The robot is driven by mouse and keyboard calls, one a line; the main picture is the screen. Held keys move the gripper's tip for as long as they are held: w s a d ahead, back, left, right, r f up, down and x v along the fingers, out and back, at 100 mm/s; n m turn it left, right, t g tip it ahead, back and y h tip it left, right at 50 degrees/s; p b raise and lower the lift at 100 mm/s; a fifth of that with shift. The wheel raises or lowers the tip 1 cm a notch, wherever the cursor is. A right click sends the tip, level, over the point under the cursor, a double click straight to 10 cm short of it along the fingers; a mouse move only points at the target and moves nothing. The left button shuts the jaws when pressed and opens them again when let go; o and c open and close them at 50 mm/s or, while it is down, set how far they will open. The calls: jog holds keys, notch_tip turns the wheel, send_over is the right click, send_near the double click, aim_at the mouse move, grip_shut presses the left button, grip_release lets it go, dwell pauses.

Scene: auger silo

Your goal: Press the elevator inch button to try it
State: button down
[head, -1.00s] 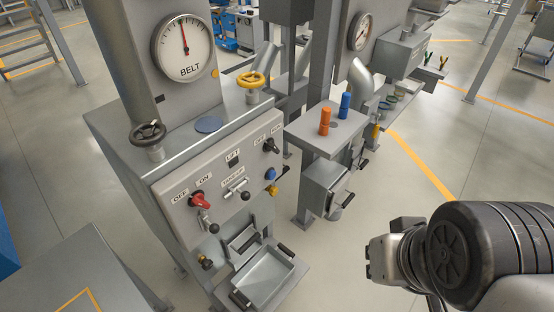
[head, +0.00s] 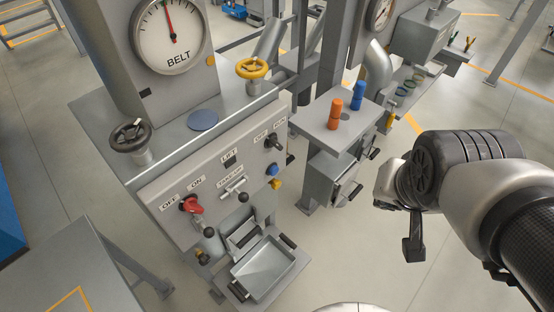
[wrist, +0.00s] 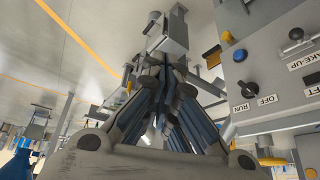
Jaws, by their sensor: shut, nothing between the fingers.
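A blue button (head: 272,169) sits on the sloped grey control panel (head: 160,192), below the black OFF/RUN selector (head: 273,141). No label for it is readable, and I see no "inch" lettering. In the wrist view the blue button (wrist: 239,55) is at the right, beside the selector (wrist: 247,90). A small black square (head: 231,163) lies under the LIFT label. My gripper (wrist: 167,72) is shut and empty, its fingers close together in the wrist view. It is apart from the panel. In the head view my arm is right of the panel; the fingertips are not clear there.
A grey tray (head: 264,270) juts out below. A stand with orange (head: 334,114) and blue (head: 357,96) cylinders is behind. Floor between panel and arm is clear.

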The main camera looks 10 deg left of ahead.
aim_at(274, 170)
jog(key=w+a+f+m+t+y+p, duration=0.15)
jog(key=w+f+m, duration=0.45)
jog(key=w+f, duration=0.8)
jog(key=w+a+f+m+y+p, duration=0.1)
jog(key=a+f+m+y+p, duration=0.1)
jog(key=a+f+m+y, duration=0.3)
jog(key=a+f+m, duration=0.1)
jog(key=a+f, duration=0.3)
jog(key=f, duration=0.3)
jog(key=shift+w+a+f+m, duration=0.15)
jog(key=shift+a+f+m, duration=0.15)
jog(key=shift+a, duration=0.1)
jog(key=shift+y, duration=0.25)
jog(key=w+a, duration=0.5)
jog(key=a, duration=0.2)
jog(key=shift+w, duration=0.25)
